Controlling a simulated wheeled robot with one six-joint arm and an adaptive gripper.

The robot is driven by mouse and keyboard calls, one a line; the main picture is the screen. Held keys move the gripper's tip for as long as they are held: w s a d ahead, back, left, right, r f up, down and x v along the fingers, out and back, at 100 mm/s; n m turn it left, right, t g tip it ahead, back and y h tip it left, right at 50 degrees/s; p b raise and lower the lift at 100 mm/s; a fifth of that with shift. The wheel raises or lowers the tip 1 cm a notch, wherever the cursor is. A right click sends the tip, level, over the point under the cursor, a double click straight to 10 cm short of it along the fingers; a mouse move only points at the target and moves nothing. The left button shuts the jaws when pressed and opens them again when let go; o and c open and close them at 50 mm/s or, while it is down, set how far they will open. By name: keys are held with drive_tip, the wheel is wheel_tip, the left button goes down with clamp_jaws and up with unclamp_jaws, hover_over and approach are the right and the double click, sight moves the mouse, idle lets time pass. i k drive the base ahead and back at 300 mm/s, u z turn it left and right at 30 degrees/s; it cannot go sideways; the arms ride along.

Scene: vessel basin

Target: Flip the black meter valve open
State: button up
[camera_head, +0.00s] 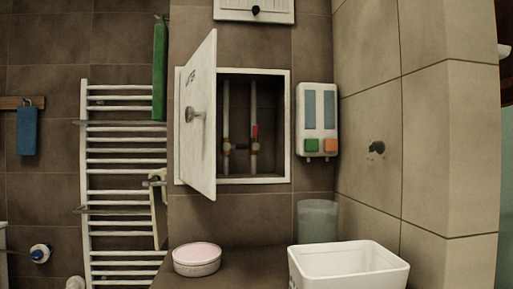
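A white wall cabinet (284,120) stands with its door (202,120) swung open to the left. The door has a round metal knob and dark lettering. Inside the dark cabinet are two vertical pipes (254,100) with brass-coloured fittings near the bottom. A small red part (255,131) shows on the right pipe. A dark piece spans between the pipes at the fittings; I cannot tell whether it is the black meter valve or how its handle is turned. The door hides the cabinet's left side. My gripper is not in view.
A dispenser (317,112) with green and orange parts hangs right of the cabinet. Below are a white basin (348,271), a grey bin (317,220) and a round pink-topped tin (197,259). A white towel rail (125,190) stands left. A dark wall fitting (376,148) sticks out at right.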

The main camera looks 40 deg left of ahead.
sight(226, 146)
drive_tip(key=i, duration=0.4)
drive_tip(key=z, duration=1.4)
drive_tip(key=k, duration=1.45)
drive_tip(key=u, duration=1.2)
